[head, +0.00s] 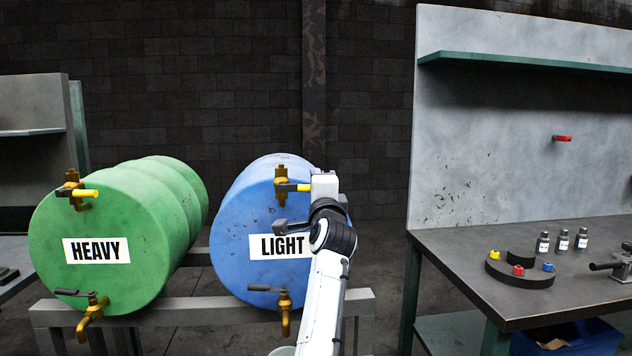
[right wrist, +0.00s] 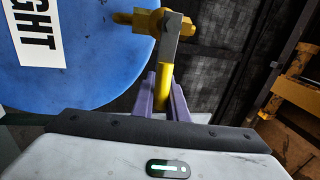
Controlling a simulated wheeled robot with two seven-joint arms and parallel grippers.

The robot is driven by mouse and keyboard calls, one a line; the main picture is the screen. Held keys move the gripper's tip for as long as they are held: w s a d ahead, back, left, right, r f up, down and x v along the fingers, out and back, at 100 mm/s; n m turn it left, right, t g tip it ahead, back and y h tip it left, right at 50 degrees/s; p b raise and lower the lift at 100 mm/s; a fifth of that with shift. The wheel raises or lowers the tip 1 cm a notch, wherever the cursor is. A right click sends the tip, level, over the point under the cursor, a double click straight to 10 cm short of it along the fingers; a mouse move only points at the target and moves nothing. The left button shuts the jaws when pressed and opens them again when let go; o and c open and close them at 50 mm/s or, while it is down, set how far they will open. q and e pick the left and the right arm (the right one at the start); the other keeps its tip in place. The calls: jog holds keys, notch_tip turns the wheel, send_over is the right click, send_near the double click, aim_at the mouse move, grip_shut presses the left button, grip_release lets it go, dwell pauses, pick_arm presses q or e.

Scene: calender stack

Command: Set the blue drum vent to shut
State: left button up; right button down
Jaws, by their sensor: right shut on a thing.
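The blue drum (head: 232,235) carries a LIGHT label and lies on a grey rack; part of it also shows in the right wrist view (right wrist: 80,65). Its brass vent (head: 281,185) sits near the top of the drum's front face. The vent's yellow-gripped lever (right wrist: 164,80) points sideways to the right in the head view. My right gripper (right wrist: 164,97) is shut on the yellow grip, with a finger on either side of it. My right arm hides part of the drum's right side in the head view. My left gripper is not in view.
A green drum (head: 115,225) labelled HEAVY lies to the left, with its own vent (head: 76,191). Brass taps stand low on both drums, the blue one's (head: 285,310) below my gripper. A workbench (head: 450,250) with bottles and a dark tray stands at the right.

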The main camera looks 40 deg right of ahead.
jog(key=shift+f, duration=0.15)
jog(key=c, duration=1.9)
grip_release()
jog(key=shift+o, duration=0.8)
jog(key=v, duration=0.7)
jog(key=shift+s+a+b, duration=0.2)
jog(key=shift+b, duration=0.2)
jog(key=shift+s, duration=0.1)
